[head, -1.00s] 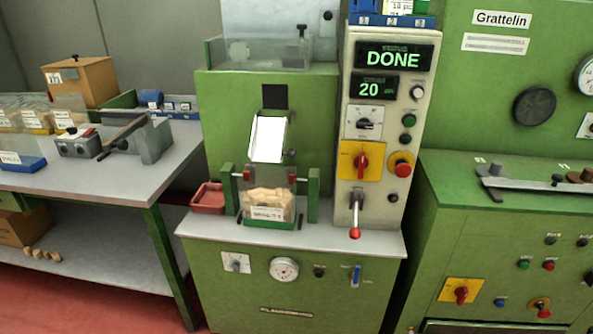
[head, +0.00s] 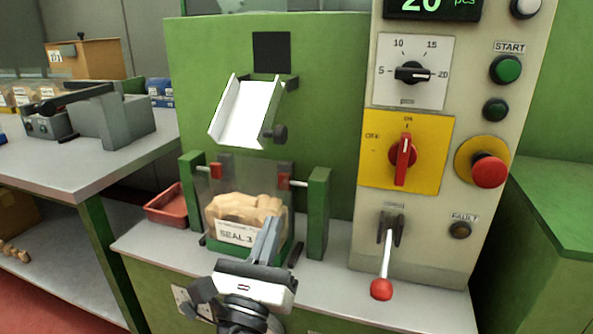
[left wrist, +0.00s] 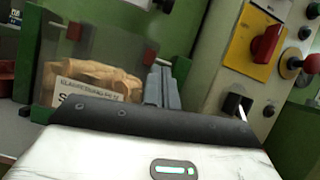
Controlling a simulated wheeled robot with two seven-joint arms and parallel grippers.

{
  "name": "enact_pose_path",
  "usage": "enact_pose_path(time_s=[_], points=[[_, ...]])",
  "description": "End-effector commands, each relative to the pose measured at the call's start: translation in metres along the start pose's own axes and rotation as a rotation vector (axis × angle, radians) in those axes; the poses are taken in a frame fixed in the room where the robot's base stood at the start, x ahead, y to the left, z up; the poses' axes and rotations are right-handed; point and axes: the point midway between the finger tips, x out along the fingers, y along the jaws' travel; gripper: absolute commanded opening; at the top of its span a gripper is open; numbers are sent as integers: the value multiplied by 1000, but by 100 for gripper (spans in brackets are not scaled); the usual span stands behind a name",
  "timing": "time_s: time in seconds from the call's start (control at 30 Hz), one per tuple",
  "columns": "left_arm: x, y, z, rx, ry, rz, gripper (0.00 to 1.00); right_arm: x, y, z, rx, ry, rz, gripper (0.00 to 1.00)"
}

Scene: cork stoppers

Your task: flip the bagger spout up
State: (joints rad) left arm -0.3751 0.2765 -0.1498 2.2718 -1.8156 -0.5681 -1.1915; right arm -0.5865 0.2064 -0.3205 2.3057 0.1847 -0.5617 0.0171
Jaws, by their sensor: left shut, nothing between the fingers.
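The bagger spout is the white chute (head: 245,112) on the green machine front, tilted down toward the lower left, with a dark knob (head: 275,133) at its lower right. Below it, a clear bag of corks (head: 243,207) labelled "SEAL" stands between two green posts; it also shows in the left wrist view (left wrist: 92,82). My left gripper (head: 265,240) is shut and empty, in front of the bag's lower right and well below the spout. Its fingers show in the left wrist view (left wrist: 162,88). My right gripper is not in view.
A control panel with a red rotary switch (head: 403,158), a red emergency button (head: 489,170) and a red-tipped lever (head: 382,288) stands to the right. A red tray (head: 172,205) sits left of the bag. Open space lies before the spout.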

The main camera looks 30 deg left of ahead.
Motion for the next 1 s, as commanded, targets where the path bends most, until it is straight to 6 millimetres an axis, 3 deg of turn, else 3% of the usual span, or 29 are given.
enact_pose_path(time_s=[0.37,0.87,1.0], points=[[8,0,2,-4,1,1,0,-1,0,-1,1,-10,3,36],[105,0,4,-7,0,2,0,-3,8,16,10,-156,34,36],[109,0,27,-7,3,1,0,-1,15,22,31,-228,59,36]])
